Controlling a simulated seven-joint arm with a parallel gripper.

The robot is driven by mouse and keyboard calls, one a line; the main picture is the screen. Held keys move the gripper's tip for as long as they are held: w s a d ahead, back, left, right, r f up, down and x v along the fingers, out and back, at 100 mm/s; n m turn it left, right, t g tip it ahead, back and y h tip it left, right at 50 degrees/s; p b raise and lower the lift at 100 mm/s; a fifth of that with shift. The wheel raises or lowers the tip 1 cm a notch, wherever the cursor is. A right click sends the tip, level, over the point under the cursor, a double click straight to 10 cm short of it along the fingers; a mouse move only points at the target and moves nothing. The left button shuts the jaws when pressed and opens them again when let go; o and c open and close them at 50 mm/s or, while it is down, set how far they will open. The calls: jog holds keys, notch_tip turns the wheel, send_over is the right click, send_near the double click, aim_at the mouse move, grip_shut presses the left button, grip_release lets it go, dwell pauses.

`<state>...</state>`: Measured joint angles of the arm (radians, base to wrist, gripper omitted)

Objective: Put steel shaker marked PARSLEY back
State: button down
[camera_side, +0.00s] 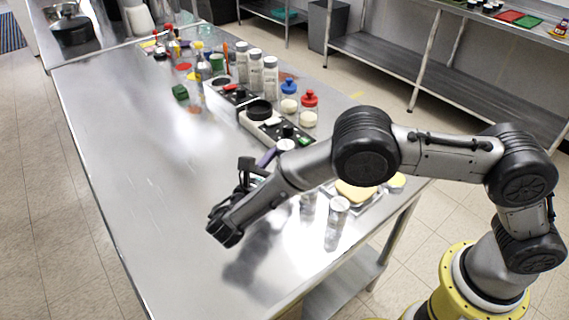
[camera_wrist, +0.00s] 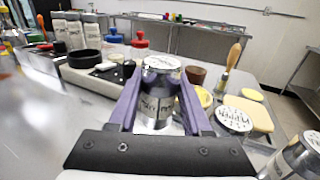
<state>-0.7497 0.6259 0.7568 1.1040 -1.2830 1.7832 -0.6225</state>
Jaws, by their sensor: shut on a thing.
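My gripper (camera_wrist: 161,82) is shut on a steel shaker (camera_wrist: 160,103), with one purple finger on each side of it. The shaker looks upright. It has a pale lid and a dark printed label that I cannot read with certainty. In the side view, my gripper (camera_side: 270,157) reaches toward the dark device on the table, and the shaker's pale lid (camera_side: 285,145) shows beyond the fingers. The rest of the shaker is mostly hidden there by my arm. I cannot tell whether its base touches anything.
Loose shakers (camera_side: 338,207) stand near the table's right edge, beside a yellow board (camera_side: 355,192). A row of tall labelled shakers (camera_side: 255,70) stands farther back, behind a device with a black bowl (camera_side: 259,110). Blue-lidded (camera_side: 289,98) and red-lidded (camera_side: 309,108) jars stand close by. The table's left side is clear.

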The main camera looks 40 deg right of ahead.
jog(key=shift+w+f, duration=0.25)
jog(key=shift+f, duration=1.5)
jog(key=shift+f, duration=0.15)
jog(key=shift+c, duration=1.7)
grip_release()
jog(key=shift+s, duration=0.1)
jog(key=shift+a+r, duration=0.15)
jog(key=shift+r, duration=0.05)
jog(key=v, duration=1.2)
